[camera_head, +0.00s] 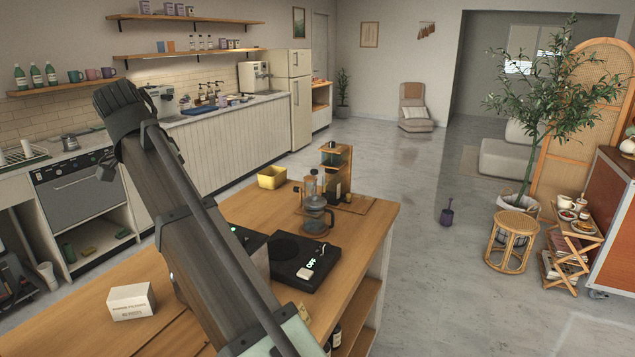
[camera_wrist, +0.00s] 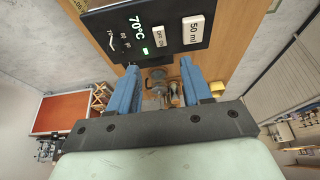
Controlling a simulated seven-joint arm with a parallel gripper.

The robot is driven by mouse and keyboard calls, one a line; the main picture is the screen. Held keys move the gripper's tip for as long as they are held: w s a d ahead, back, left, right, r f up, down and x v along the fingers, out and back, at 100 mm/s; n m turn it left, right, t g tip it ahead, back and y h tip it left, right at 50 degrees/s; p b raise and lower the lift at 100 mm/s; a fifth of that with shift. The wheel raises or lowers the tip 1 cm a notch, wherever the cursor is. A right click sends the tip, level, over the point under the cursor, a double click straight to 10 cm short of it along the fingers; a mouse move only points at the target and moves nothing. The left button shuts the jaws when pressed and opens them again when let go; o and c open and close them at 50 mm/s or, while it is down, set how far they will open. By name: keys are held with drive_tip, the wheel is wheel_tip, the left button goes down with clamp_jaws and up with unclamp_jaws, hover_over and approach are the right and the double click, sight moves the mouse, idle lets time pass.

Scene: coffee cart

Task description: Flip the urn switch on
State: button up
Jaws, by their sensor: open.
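In the wrist view, a black panel (camera_wrist: 168,28) shows 70°C in white, a small green lit mark and a white plate reading 50 ml (camera_wrist: 194,29). A white switch plate (camera_wrist: 160,36) on it reads OFF ON; I cannot tell which way it is set. My gripper (camera_wrist: 160,70) has two blue fingers, open and empty, close to the panel's edge. Contact with the panel cannot be told. In the head view, my arm covers the gripper and most of the urn. A flat black device (camera_head: 303,262) with a round disc lies beside it.
A yellow bin (camera_head: 272,177) stands at the back edge. A white box (camera_head: 131,301) lies left of my arm.

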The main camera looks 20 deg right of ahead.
drive_tip(key=w+d+f+m, duration=0.1)
drive_tip(key=w+d+f, duration=0.2)
drive_tip(key=d, duration=0.9)
drive_tip(key=w+d+f+m, duration=0.1)
drive_tip(key=w+d+f, duration=0.3)
drive_tip(key=w+d, duration=0.3)
drive_tip(key=w+d+f+m, duration=0.1)
drive_tip(key=w+d+f, duration=0.2)
drive_tip(key=d, duration=1.4)
drive_tip(key=shift+w+f+m+t+h, duration=0.25)
drive_tip(key=shift+w+m+t+h, duration=0.05)
drive_tip(key=shift+w, duration=1.1)
drive_tip(key=shift+d, duration=0.1)
